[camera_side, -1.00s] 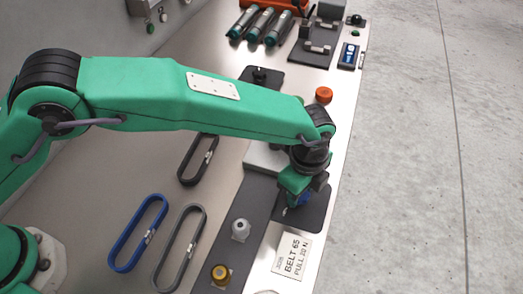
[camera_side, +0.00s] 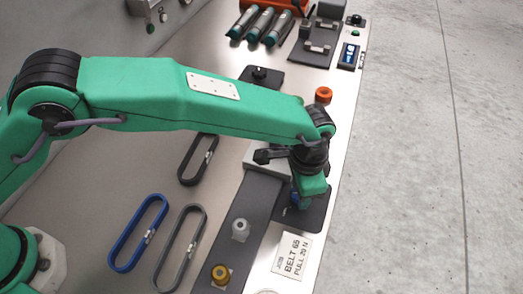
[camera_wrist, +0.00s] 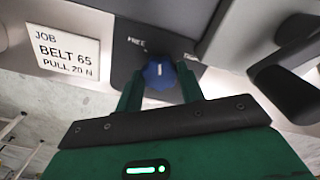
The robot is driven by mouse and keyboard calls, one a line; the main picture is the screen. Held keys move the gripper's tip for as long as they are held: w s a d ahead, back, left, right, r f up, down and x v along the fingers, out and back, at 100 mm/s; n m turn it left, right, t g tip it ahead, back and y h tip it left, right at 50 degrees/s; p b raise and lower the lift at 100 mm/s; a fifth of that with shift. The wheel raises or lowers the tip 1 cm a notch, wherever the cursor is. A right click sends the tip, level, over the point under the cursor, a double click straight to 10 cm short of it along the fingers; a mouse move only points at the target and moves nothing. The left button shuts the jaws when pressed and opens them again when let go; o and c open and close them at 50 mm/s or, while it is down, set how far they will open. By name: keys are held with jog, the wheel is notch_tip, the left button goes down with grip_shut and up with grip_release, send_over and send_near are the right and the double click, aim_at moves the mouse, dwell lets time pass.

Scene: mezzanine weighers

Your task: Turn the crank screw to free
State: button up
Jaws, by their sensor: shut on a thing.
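The crank screw shows as a blue knob (camera_wrist: 157,74) with a white line on its top, set on a dark plate (camera_wrist: 120,60). The word FREE is printed on the plate, up and left of the knob in the wrist view. The white line points about straight up there, not at the word. My gripper (camera_wrist: 160,88) is shut on the knob, one finger on each side. In the side view my gripper (camera_side: 300,196) reaches down to the plate, and the blue knob is mostly hidden by it.
A job card (camera_wrist: 68,50) reads BELT 65, PULL 20 N. A blue belt (camera_side: 138,233) and two dark belts lie left. A small display (camera_side: 349,55) is at the back.

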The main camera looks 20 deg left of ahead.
jog(key=n, duration=0.4)
jog(key=shift+n, duration=2.3)
jog(key=o, duration=1)
jog(key=shift+r, duration=3.95)
jog(key=shift+a, duration=0.1)
